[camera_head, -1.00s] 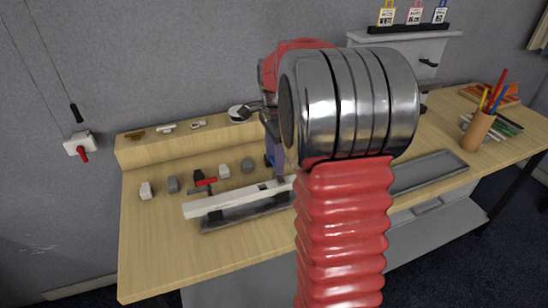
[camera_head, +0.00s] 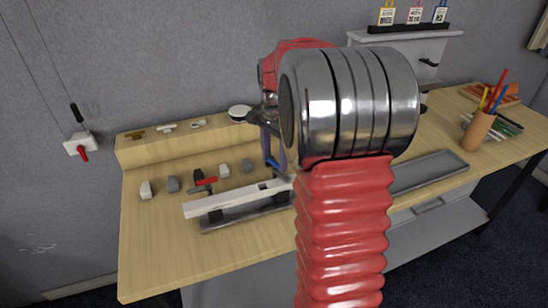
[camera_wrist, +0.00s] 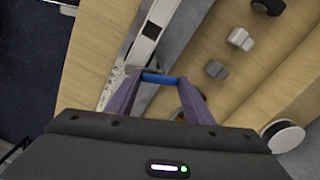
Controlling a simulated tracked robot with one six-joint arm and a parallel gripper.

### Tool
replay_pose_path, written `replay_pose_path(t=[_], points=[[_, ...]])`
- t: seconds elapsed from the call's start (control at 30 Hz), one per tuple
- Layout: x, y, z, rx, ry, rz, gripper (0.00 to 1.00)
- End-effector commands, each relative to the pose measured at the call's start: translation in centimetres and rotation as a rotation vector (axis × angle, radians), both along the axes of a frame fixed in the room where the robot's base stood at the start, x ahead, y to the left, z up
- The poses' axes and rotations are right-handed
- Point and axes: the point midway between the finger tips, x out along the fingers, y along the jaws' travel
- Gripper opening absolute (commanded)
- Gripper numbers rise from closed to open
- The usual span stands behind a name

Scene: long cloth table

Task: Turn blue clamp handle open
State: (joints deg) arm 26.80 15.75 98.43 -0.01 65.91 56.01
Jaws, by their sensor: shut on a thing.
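The blue clamp handle (camera_wrist: 160,78) lies between the tips of my gripper (camera_wrist: 160,84) in the wrist view; the purple-grey fingers press on its two ends. In the head view my gripper (camera_head: 275,160) is low over the back edge of the white rail (camera_head: 235,198), just right of the red-handled clamp (camera_head: 205,181). A little of the blue handle (camera_head: 269,162) shows beside the fingers there. The rest of the blue clamp is mostly hidden by my fingers and arm. The rail also shows in the wrist view (camera_wrist: 140,48).
Several grey, white and black blocks (camera_head: 173,184) stand behind the rail. A raised wooden ledge (camera_head: 150,152) with small parts and a round white-topped thing (camera_head: 239,112) runs along the back. A grey tray (camera_head: 430,170) and a pencil cup (camera_head: 478,132) are to the right. The table's front left is clear.

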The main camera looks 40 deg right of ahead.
Motion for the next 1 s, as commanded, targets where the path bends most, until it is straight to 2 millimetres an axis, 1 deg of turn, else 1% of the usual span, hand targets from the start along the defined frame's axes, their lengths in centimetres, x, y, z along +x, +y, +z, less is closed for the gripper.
replay_pose_path(t=[1.0], points=[[0.26, -0.07, 0.21, -0.006, -0.007, 0.953, 0.24]])
